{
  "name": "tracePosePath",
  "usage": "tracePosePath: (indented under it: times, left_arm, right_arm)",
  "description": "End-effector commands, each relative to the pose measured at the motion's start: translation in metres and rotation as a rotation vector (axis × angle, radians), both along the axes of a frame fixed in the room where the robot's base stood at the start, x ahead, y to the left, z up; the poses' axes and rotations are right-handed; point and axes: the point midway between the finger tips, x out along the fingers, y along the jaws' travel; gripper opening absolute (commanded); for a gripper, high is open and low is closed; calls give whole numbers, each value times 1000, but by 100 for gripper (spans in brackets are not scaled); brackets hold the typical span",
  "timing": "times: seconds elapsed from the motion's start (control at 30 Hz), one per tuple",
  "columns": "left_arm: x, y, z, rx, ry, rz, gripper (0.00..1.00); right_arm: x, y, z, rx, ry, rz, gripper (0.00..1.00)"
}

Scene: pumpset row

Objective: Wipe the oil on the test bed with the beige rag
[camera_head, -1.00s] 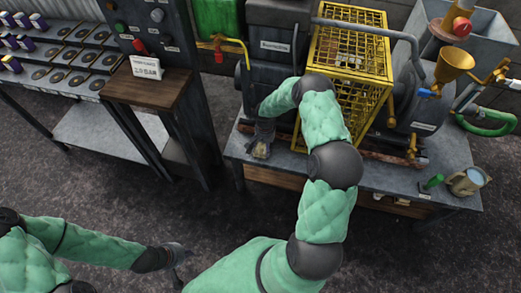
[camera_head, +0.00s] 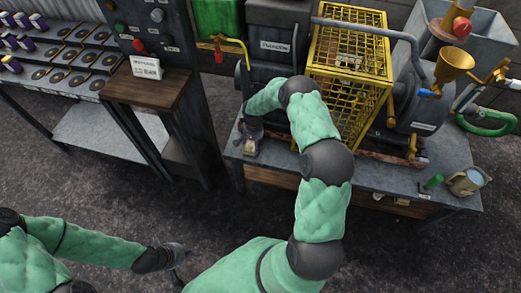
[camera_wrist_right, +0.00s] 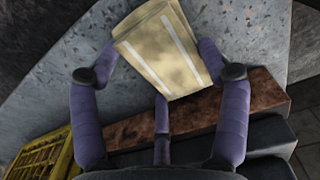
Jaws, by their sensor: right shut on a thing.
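The beige rag (camera_wrist_right: 165,50) is a folded pad with two pale stripes and faint darker blotches, held between the purple fingers of my right gripper (camera_wrist_right: 160,80). In the head view the rag (camera_head: 251,147) is at the left front end of the grey test bed (camera_head: 405,180), with my right gripper (camera_head: 252,135) just behind it. The rag appears at the bed's surface; whether it touches is unclear. No oil patch can be made out clearly; the arm and rag cover part of the bed. My left gripper (camera_head: 178,255) hangs low over the floor, away from the bed.
A yellow cage (camera_head: 350,50) and the pump's rusty base rail (camera_wrist_right: 190,112) stand close to my right gripper. A brass funnel (camera_head: 453,65), a green bottle (camera_head: 433,183) and a mug (camera_head: 467,182) are at the right. A wooden stand (camera_head: 150,90) is at the left.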

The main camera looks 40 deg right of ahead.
Motion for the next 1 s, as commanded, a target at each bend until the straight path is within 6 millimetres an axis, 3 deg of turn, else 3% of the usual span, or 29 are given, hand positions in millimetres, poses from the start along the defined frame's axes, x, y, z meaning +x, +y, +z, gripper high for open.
tracePosePath:
  times: [0.17, 1.0]
  left_arm:
    - [0, 0, 0, 0, 0, 0, 0]
    - [0, 0, 9, 0, 0, 0, 0]
  right_arm:
    - [7, 7, 0, 1, -1, 2, 39]
    - [6, 5, 15, 0, 0, 0, 39]
